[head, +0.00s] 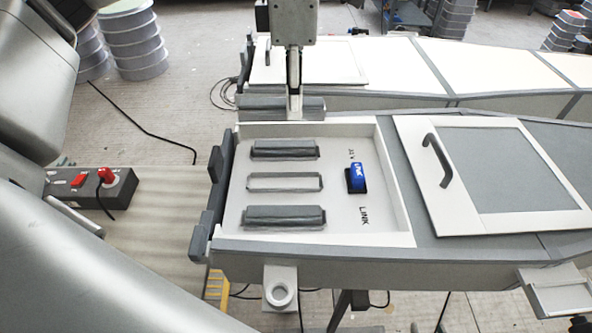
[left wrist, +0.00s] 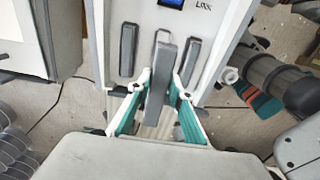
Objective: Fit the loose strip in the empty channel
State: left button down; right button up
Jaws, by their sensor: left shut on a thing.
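My left gripper (head: 294,98) is shut on a loose grey strip (head: 262,107) and holds it above the far wall of the mould in the head view. The held strip also shows in the left wrist view (left wrist: 160,92), with a finger on each side. The empty channel (head: 284,175) is a thin outlined slot in the white recessed panel, between two fitted grey strips (head: 284,149) and (head: 284,217). In the left wrist view the held strip lies over the near part of the empty channel (left wrist: 163,36).
The recess has a raised white rim (head: 395,185). A framed lid (head: 495,172) with a dark handle lies to the right. A switch box (head: 92,188) is at the left.

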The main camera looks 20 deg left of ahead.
pick_arm(q)
notch_tip(320, 180, down, 18)
jog(key=shift+f, duration=0.1)
dwell(0.4)
jog(key=shift+f, duration=0.1)
jog(key=c, duration=1.8)
grip_release()
notch_tip(320, 180, up, 12)
jog(key=shift+r, duration=0.1)
